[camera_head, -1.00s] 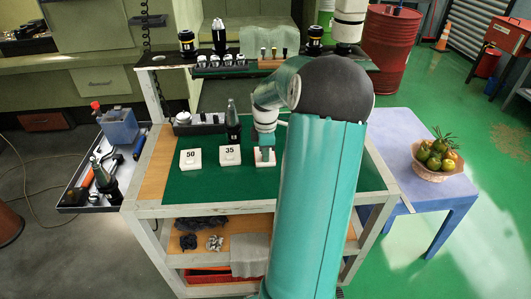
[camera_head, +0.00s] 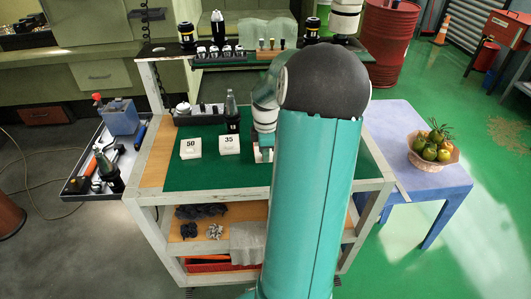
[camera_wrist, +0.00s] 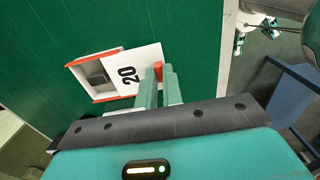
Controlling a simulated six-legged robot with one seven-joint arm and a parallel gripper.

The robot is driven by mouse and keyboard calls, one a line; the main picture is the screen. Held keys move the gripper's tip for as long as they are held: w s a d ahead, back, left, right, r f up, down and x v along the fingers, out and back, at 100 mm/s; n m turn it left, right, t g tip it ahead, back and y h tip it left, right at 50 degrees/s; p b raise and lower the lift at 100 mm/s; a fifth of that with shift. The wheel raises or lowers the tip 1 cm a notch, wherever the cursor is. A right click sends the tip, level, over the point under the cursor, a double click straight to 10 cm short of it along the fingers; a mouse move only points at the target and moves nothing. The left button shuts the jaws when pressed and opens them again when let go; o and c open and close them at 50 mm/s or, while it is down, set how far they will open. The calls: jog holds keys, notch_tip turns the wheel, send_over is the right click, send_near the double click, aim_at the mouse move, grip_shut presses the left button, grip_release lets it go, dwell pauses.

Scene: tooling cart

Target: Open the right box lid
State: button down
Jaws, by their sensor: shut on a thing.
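The right box (camera_wrist: 92,77) shows in the wrist view as a white tray with a red inner edge and a dark grey block inside. Its white lid (camera_wrist: 138,66), marked 20, is slid aside toward the right, leaving part of the box uncovered. My gripper (camera_wrist: 159,79) is shut on the red tab (camera_wrist: 158,68) at the lid's near right edge. In the head view the right box (camera_head: 262,156) is mostly hidden behind my arm. The box marked 35 (camera_head: 229,144) and the box marked 50 (camera_head: 190,149) stand closed to its left.
The boxes stand on the cart's green mat (camera_head: 205,177). A dark bottle-shaped tool holder (camera_head: 232,115) stands behind the 35 box. A raised rack shelf (camera_head: 240,60) runs along the back. A blue table (camera_head: 420,185) with a fruit basket (camera_head: 433,158) is at right.

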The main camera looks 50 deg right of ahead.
jog(key=c, duration=1.5)
grip_release()
notch_tip(320, 180, up, 14)
jog(key=shift+f, duration=0.1)
jog(key=w+a+r+m+t+h, duration=0.1)
jog(key=a+r+m, duration=0.1)
jog(key=a, duration=0.9)
jog(key=w+a+r+m+t+h, duration=0.1)
jog(key=w+a+r, duration=0.15)
jog(key=a, duration=0.85)
jog(key=s+a+m+t, duration=0.1)
jog(key=s+a, duration=0.2)
jog(key=a, duration=0.2)
jog(key=s+a+f+m+t+y, duration=0.1)
jog(key=s+a+m, duration=0.1)
jog(key=a, duration=0.4)
jog(key=s+a+m+t+y, duration=0.1)
jog(key=s+a+m, duration=0.1)
jog(key=s+a, duration=0.2)
jog(key=shift+s+a+f+t, duration=0.1)
jog(key=shift+a+t, duration=0.05)
jog(key=shift+a, duration=0.45)
jog(key=shift+s+a+f+t, duration=0.1)
jog(key=shift+a+t, duration=0.05)
jog(key=shift+a, duration=0.4)
